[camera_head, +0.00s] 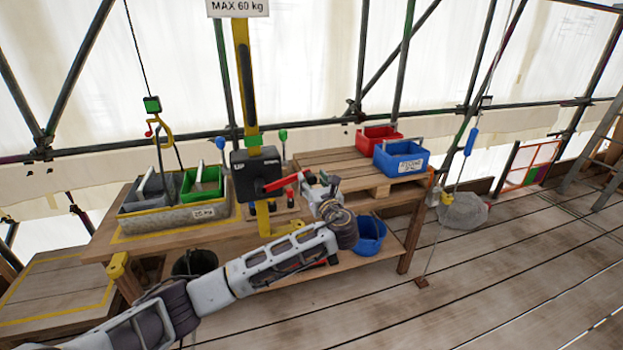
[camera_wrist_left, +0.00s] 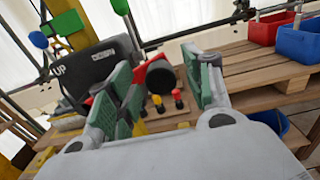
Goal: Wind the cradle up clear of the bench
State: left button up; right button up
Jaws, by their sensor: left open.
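The cradle, a grey trough marked 25 kg (camera_head: 196,215), rests on the wooden bench (camera_head: 142,243) inside a yellow outline. It carries a green bin (camera_head: 207,190) and a grey one. A yellow hook (camera_head: 159,131) hangs above it on a cable, with a dark line running down towards the cradle. The black winch box (camera_head: 251,178) on the yellow post has a red crank arm (camera_head: 288,181). My left gripper (camera_head: 322,190) is open beside the crank. In the left wrist view, a black round knob (camera_wrist_left: 160,77) shows between its open fingers; contact is unclear. My right gripper is out of view.
Red (camera_head: 377,139) and blue (camera_head: 401,158) bins stand on a pallet to the right. A blue bucket (camera_head: 369,236) is under the arm's end. Small red and yellow knobs (camera_wrist_left: 178,97) sit behind the fingers. The floor at right is mostly clear.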

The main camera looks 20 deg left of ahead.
pick_arm(q)
jog(key=shift+x, duration=0.95)
grip_shut()
